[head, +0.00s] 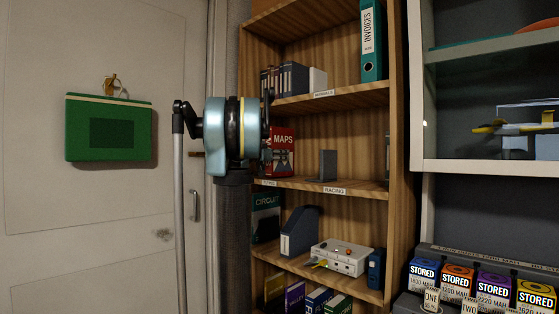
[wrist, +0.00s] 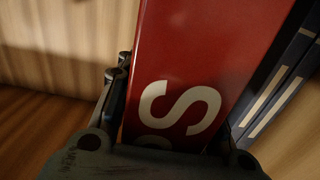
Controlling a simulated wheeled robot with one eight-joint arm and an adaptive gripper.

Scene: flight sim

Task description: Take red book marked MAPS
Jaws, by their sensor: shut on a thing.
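The red book marked MAPS (head: 283,152) stands on the middle shelf of the wooden bookcase in the head view, partly hidden on its left by my arm. In the wrist view the red book (wrist: 205,50) fills the middle, with a large white S on its face, and it appears tilted. My gripper (wrist: 172,112) is shut on the red book, with a finger along its left side; the other finger is mostly hidden. In the head view my arm hides most of the gripper.
Dark books with white stripes (wrist: 278,95) stand close to the right of the red book in the wrist view. A grey bookend (head: 328,165) stands on the middle shelf (head: 360,187). The bookcase's right side panel (head: 398,120) borders the shelf.

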